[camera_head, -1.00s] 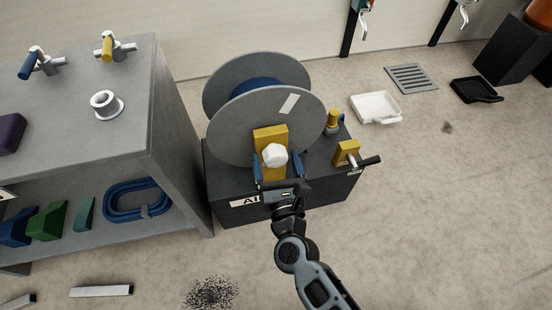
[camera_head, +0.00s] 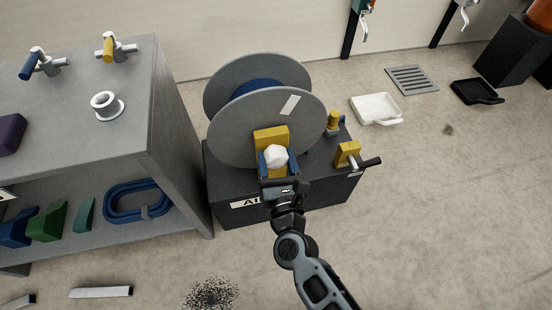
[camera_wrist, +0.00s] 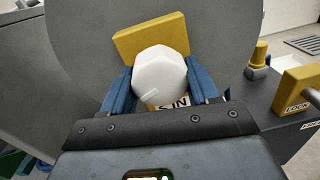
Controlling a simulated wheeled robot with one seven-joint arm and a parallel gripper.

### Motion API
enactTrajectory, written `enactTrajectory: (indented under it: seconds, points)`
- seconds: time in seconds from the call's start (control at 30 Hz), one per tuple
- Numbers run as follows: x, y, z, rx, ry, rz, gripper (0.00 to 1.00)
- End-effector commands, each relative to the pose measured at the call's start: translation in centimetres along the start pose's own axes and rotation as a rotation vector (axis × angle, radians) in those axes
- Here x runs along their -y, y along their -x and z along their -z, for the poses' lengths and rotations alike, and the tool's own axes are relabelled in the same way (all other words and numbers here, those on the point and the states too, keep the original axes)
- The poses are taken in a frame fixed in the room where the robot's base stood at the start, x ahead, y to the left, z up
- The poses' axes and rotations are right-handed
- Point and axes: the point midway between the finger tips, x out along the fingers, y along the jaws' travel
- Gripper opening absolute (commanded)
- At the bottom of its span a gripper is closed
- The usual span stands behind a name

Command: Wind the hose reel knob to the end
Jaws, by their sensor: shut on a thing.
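The hose reel has two grey discs (camera_head: 235,120) with a blue core (camera_head: 256,86) between them, on a dark base (camera_head: 225,190). A white faceted knob (camera_head: 276,156) sits in front of a yellow block (camera_head: 271,136) on the near disc. My gripper (camera_head: 275,160) is shut on the white knob, its blue fingers on either side. In the wrist view the knob (camera_wrist: 160,75) sits between the two fingers, with a small pale mark on its face. A label with letters shows below it, partly hidden. The fingertips' far ends are partly hidden beside the knob.
A yellow lock block with a dark-ended lever (camera_head: 347,153) and a yellow-capped post (camera_head: 333,121) stand right of the reel. A grey shelf bench (camera_head: 150,120) stands close on the left. A white tray (camera_head: 376,107) lies on the floor behind right. Floor at the front right is clear.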

Motion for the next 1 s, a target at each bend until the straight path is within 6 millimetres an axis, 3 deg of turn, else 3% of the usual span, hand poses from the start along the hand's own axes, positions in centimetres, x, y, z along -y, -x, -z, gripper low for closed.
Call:
enactTrajectory:
  seconds: [0.47, 1.0]
  points:
    - [0.00, 0.02, 0.07, 0.007, 0.132, -0.001, 0.29]
    - [0.13, 0.02, 0.10, 0.032, 0.623, -0.005, 0.29]
